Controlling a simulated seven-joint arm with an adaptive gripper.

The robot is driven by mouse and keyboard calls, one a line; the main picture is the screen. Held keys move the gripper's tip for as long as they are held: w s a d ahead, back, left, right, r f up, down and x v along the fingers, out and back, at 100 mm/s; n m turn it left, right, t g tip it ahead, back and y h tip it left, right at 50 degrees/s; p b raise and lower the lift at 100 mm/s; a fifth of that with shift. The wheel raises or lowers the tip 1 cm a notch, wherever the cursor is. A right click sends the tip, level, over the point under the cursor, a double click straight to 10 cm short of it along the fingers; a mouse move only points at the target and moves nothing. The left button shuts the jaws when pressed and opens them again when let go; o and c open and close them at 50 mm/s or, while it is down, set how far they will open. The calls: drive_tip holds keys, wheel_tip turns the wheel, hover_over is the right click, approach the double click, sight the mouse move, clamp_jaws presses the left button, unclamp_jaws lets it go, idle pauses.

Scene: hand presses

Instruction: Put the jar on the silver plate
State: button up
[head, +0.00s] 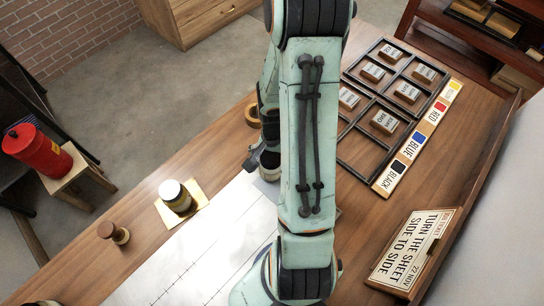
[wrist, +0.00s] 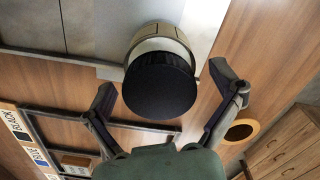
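A jar (wrist: 160,85) with a black lid and a pale body is close in front of my wrist camera. In the head view, this jar (head: 269,161) shows partly behind my arm. A pale grey plate (wrist: 202,18), likely the silver one, lies beside or under its base; I cannot tell whether the jar rests on it. My gripper (wrist: 163,85) is open, with one finger on each side of the lid and visible gaps. My arm hides most of the gripper in the head view. Another jar (head: 174,194), with a light lid, stands on a gold plate (head: 199,195).
A large pale sheet (head: 215,250) covers the near table. A brown ring (wrist: 241,131) lies near the right finger. Black frames with blocks (head: 384,121), a colour-label strip (head: 418,144) and a sign (head: 414,249) are on the right. A wooden stamp handle (head: 113,233) stands at left.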

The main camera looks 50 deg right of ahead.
drive_tip(key=shift+r, duration=0.1)
wheel_tip(320, 180, up, 12)
drive_tip(key=r, duration=0.1)
drive_tip(key=s+a+r+n, duration=0.3)
drive_tip(key=s+a+n, duration=0.1)
drive_tip(key=a+n, duration=0.3)
drive_tip(key=s+a+r+n, duration=0.4)
drive_tip(key=a+n, duration=0.2)
drive_tip(key=a, duration=0.6)
drive_tip(key=shift+s+n+y, duration=0.2)
drive_tip(key=shift+n+y, duration=0.2)
